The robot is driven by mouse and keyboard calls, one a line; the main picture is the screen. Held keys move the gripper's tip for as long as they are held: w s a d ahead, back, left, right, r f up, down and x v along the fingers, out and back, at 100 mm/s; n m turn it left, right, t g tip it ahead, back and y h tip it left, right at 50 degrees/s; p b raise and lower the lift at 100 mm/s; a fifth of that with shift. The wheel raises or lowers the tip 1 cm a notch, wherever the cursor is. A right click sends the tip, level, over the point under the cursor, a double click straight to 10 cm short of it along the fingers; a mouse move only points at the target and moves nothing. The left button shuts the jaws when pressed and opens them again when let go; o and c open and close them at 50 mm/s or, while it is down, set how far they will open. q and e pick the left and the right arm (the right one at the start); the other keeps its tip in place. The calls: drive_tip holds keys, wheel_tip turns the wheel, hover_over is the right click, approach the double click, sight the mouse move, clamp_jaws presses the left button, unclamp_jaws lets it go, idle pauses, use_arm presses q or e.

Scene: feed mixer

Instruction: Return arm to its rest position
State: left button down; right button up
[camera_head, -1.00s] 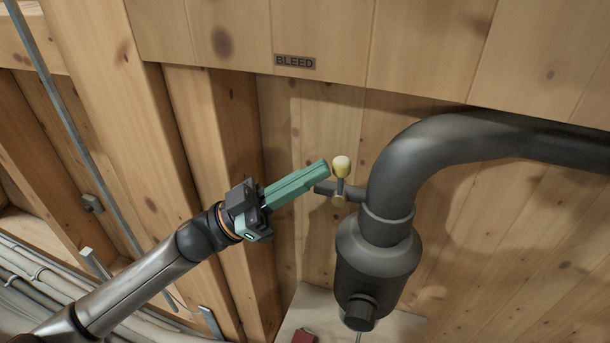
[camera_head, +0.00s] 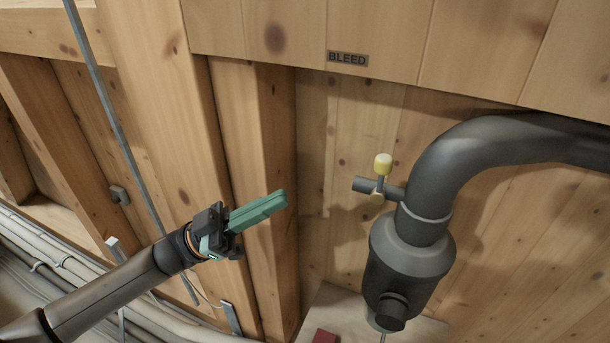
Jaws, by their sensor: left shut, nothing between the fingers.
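My left gripper (camera_head: 284,199) comes in from the lower left. Its green fingers are shut with nothing between them and point up and to the right. It stands in front of the wooden post, apart from the bleed valve. The bleed valve (camera_head: 377,189) is a small dark side tube with a pale yellow knob (camera_head: 383,163) on an upright stem, joined to the dark pipe. My right gripper is not in view.
A thick dark pipe (camera_head: 480,150) bends down into a dark cylindrical body (camera_head: 405,265) at the right. A BLEED label (camera_head: 347,58) is on the wooden beam above. Wooden posts (camera_head: 235,190) stand behind my arm. A small red object (camera_head: 324,336) lies at the bottom edge.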

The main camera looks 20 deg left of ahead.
use_arm(q)
wheel_tip(320, 180, down, 26)
drive_tip(key=d+n+t+y, duration=0.35)
drive_tip(key=n+y, duration=0.85)
drive_tip(key=y, duration=0.5)
drive_tip(key=s+d+f+g+y, duration=0.25)
drive_tip(key=s+f+g, duration=0.25)
drive_tip(key=s+f, duration=0.45)
drive_tip(key=s+a+r+n+p, duration=0.1)
drive_tip(key=a+r+p, duration=0.2)
drive_tip(key=r+p, duration=0.5)
drive_tip(key=p, duration=0.4)
drive_tip(key=shift+a+r+p, duration=0.3)
drive_tip(key=shift+r, duration=0.1)
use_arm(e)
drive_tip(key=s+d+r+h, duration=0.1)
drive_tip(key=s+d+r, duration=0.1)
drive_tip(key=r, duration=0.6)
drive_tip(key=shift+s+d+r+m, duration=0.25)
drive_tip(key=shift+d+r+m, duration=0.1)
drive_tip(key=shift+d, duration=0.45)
